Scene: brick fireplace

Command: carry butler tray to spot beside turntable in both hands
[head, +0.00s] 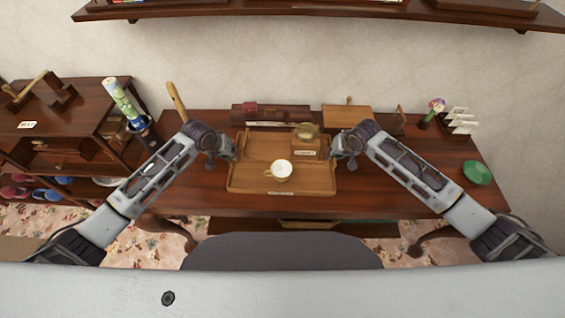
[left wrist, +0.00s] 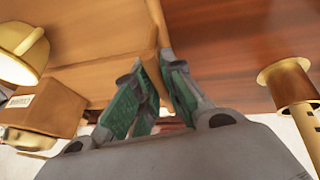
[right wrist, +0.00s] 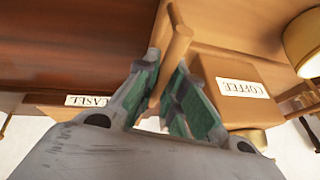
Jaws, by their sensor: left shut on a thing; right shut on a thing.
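The wooden butler tray (head: 246,182) is over the middle of the dark table, carrying a white cup (head: 278,171) and a box labelled COFFEE (head: 306,153) with a brass-coloured item on top. My left gripper (head: 231,154) is shut on the tray's left side; its pads close around the rim in the left wrist view (left wrist: 155,88). My right gripper (head: 336,154) is shut on the right side, around a wooden handle bar (right wrist: 172,62) in the right wrist view. I cannot tell whether the tray touches the table. I cannot make out a turntable.
The table (head: 400,185) has bare room on both sides of the tray. A dark box (head: 270,113) and a wooden box (head: 347,118) stand behind it. A green object (head: 477,172) lies at the right. A flower vase (head: 434,110) stands at the back right.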

